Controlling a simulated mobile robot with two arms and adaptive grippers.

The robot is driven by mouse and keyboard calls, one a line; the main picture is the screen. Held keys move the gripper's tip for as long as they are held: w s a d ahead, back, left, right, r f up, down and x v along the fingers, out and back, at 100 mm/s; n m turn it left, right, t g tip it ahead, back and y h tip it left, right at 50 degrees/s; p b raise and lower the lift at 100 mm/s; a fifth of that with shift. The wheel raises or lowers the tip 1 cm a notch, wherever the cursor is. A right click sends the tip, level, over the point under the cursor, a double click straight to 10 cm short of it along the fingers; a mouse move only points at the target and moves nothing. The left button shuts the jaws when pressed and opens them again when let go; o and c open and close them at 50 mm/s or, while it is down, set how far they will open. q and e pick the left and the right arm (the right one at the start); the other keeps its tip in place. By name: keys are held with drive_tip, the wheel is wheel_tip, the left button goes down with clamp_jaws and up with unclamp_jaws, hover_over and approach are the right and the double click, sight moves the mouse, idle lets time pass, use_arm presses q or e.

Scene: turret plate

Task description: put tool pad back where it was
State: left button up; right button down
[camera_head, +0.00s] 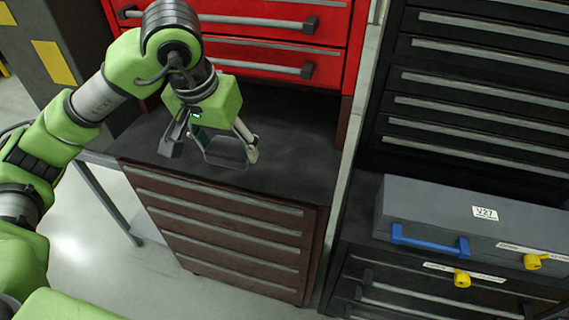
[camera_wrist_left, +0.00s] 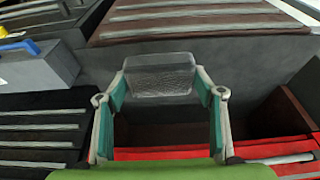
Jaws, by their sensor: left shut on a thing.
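My left gripper (camera_head: 212,148) hangs over the dark worktop of the brown drawer cabinet, in front of the red drawers. Its fingers are spread wide and shut on the tool pad (camera_head: 228,152), a dark grey piece with a lighter edge. In the left wrist view the pad (camera_wrist_left: 160,75) is a grey, finely textured block spanning the two fingertips of the gripper (camera_wrist_left: 160,88). The pad appears to be held above the worktop, but the exact gap cannot be told. My right gripper is in neither view.
The dark worktop (camera_head: 290,165) is bare around the gripper. Red drawers (camera_head: 270,58) rise behind it, above a recess. A grey case (camera_head: 430,205) with a blue handle sits at right, on black drawers. Brown drawers (camera_head: 220,225) are below the worktop.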

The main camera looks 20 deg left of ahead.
use_arm(q)
drive_tip(key=w+d+f+p, duration=0.1)
drive_tip(key=w+f, duration=0.1)
drive_tip(key=w, duration=0.1)
drive_tip(key=w+d+f+p, duration=0.1)
drive_tip(key=w+d+f, duration=0.1)
drive_tip(key=w+f, duration=0.1)
drive_tip(key=w+d+f+p, duration=0.1)
drive_tip(key=w+f+p, duration=0.1)
drive_tip(key=w+f, duration=0.1)
drive_tip(key=shift+w+d+f, duration=0.1)
drive_tip(key=shift+w+d, duration=0.25)
drive_tip(key=shift+w, duration=0.45)
drive_tip(key=shift+w+d+f, duration=0.1)
drive_tip(key=shift+w+f, duration=0.1)
drive_tip(key=shift+f, duration=0.15)
drive_tip(key=x, duration=0.1)
drive_tip(key=p, duration=0.1)
drive_tip(key=p+x, duration=0.1)
drive_tip(key=shift+s+d+f, duration=0.15)
drive_tip(key=shift+f, duration=0.65)
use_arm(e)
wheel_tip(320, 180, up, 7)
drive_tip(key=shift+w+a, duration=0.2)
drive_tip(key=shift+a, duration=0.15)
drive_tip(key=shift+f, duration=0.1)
